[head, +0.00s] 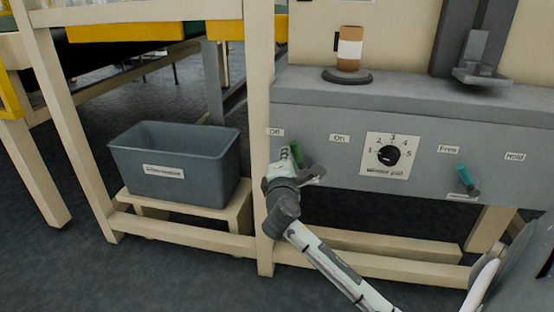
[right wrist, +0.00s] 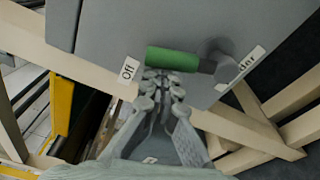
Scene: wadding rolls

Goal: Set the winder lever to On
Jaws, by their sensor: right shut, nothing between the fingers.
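The winder lever has a green handle (head: 296,153) on the grey front panel, tilted up and left toward the "Off" label (head: 275,132). The "On" label (head: 340,139) is to its right. In the right wrist view the green handle (right wrist: 172,59) points at the Off label (right wrist: 129,69), with its dark pivot at the other end. My right gripper (head: 291,166) is at the lever; in the right wrist view its fingertips (right wrist: 160,78) are shut just below the handle, with nothing between them. Whether they touch the handle I cannot tell. My left gripper is not in view.
A dial (head: 388,154) sits right of the On label. A brown roll (head: 349,48) stands on the machine top. A grey bin (head: 190,180) sits on a low wooden stand at left.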

